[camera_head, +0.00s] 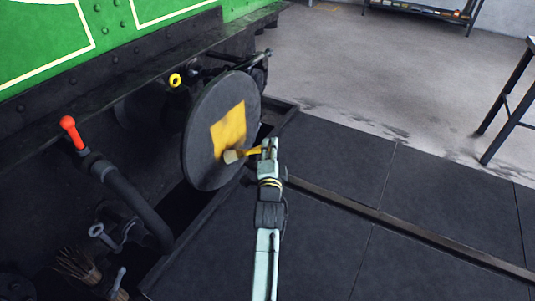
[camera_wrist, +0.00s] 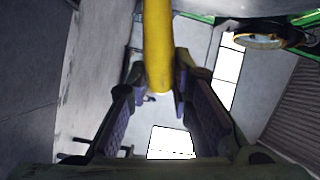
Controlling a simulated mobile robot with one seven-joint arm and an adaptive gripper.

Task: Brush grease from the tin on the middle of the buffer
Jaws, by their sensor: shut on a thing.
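The buffer (camera_head: 197,150) is a large dark round disc on the front of the green tram, in the head view. A square yellow-orange patch (camera_head: 228,127), which looks like grease, covers its middle. My gripper (camera_head: 268,148) is just right of the disc, shut on the yellow handle of a brush (camera_head: 252,152). The brush's pale bristles point left and overlap the patch's lower edge; I cannot tell whether they touch the disc. In the wrist view the yellow handle (camera_wrist: 158,45) stands between the fingers (camera_wrist: 163,100). I cannot make out the grease tin.
A red-handled cock (camera_head: 69,128) and a thick black hose (camera_head: 135,200) are left of the buffer. Several tools and another brush (camera_head: 77,265) are at lower left. A black table frame (camera_head: 508,100) stands at right. The dark floor plates (camera_head: 400,240) are clear.

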